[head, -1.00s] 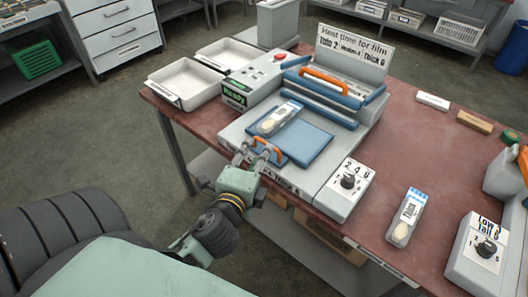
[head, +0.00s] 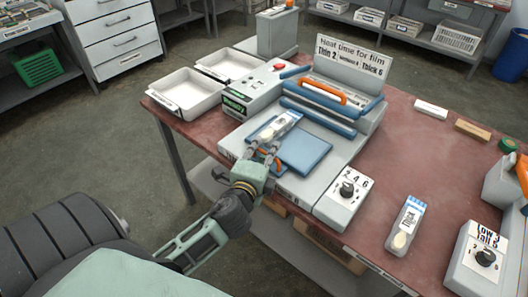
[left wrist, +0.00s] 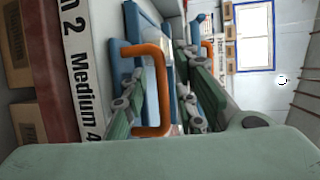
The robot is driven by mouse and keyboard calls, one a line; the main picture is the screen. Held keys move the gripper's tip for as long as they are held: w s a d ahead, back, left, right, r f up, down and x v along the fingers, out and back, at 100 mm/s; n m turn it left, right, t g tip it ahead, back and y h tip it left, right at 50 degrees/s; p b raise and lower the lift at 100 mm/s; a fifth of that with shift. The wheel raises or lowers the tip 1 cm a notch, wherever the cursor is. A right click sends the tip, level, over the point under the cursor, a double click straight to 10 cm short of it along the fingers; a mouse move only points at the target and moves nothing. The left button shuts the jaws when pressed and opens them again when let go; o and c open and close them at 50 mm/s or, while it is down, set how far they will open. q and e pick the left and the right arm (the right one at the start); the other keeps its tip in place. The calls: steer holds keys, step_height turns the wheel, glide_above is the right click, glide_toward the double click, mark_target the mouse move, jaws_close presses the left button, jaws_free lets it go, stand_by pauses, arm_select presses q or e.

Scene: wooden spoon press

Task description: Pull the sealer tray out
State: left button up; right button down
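The sealer tray (head: 302,151) is a flat blue plate in front of the heat sealer (head: 345,115). A clear pouch with a blue end (head: 280,126) lies on its left part. The tray's orange handle (head: 272,160) is at the front edge, partly covered by my left gripper (head: 264,152). In the left wrist view the orange handle (left wrist: 162,88) stands between the spread green fingers of my left gripper (left wrist: 160,105). The gripper looks open, and I cannot tell whether a finger touches the handle. My right gripper is out of view.
A dial box (head: 343,201) stands right of the tray. Another pouch (head: 405,224) and a second dial box (head: 478,256) lie farther right. Two white bins (head: 186,93) stand at the back left. The sealer's upper bar has its own orange handle (head: 322,91).

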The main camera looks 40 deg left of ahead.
arm_select(q)
jaws_close()
steer(key=shift+s+f, duration=0.1)
steer(key=shift+s, duration=0.05)
steer(key=shift+s+p, duration=0.35)
steer(key=shift+s, duration=0.2)
steer(key=shift+w+f, duration=0.1)
steer(key=shift+f, duration=0.05)
steer(key=shift+c, duration=0.9)
jaws_free()
steer(key=shift+o, duration=1.3)
steer(key=shift+r, duration=0.2)
